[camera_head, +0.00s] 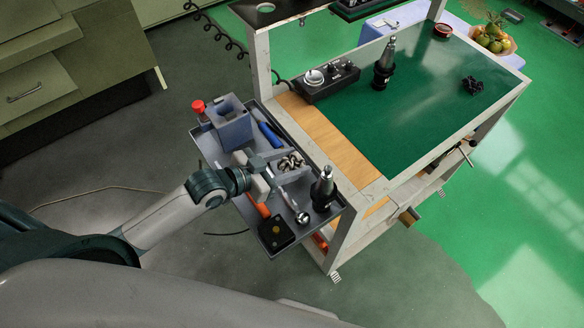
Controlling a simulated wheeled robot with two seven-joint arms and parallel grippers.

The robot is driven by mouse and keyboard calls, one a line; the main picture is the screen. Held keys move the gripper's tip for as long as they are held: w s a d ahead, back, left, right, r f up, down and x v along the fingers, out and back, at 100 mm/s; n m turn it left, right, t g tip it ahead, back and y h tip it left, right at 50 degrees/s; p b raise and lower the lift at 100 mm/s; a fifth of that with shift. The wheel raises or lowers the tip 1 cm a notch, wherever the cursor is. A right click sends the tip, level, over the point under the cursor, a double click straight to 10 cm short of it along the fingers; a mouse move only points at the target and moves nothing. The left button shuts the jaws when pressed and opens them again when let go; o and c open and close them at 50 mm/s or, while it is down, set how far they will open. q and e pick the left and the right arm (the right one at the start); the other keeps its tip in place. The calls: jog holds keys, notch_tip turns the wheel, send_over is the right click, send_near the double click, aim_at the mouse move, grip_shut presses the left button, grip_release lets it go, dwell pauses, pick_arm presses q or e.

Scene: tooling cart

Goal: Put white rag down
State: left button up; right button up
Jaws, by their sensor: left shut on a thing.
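My left gripper (279,168) is over the middle of the grey side tray (217,163) on the cart. It is shut on a small crumpled whitish thing with dark patches, which seems to be the white rag (291,163). The gripper's fingers and palm hide part of it. I cannot tell whether the rag touches the tray floor. My right gripper does not show.
The tray also holds a grey-blue block (232,128), a blue-handled tool (269,135), a dark tool holder (323,190), a metal ball-ended piece (302,218) and a black-and-orange tape measure (275,234). The cart's green top (410,110) is largely clear.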

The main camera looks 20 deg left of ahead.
aim_at(294, 160)
pick_arm(q)
jog(key=shift+r+b, duration=0.4)
jog(key=shift+r, duration=2.8)
jog(key=shift+w, duration=0.15)
jog(key=shift+w+d+r+n+t, duration=0.1)
jog(key=shift+w+r+n+t, duration=0.1)
jog(key=shift+n+t, duration=0.1)
jog(key=shift+w+r+n+t+y+b, duration=0.3)
jog(key=shift+w+n+y+b, duration=0.25)
jog(key=shift+y+b, duration=0.15)
jog(key=w+a+r+n+t+y+b, duration=0.1)
jog(key=a+r+n+y+b, duration=0.1)
jog(key=a+n+y, duration=0.4)
jog(key=shift+a+t+y, duration=0.25)
jog(key=shift+t+y, duration=0.15)
jog(key=shift+r, duration=0.1)
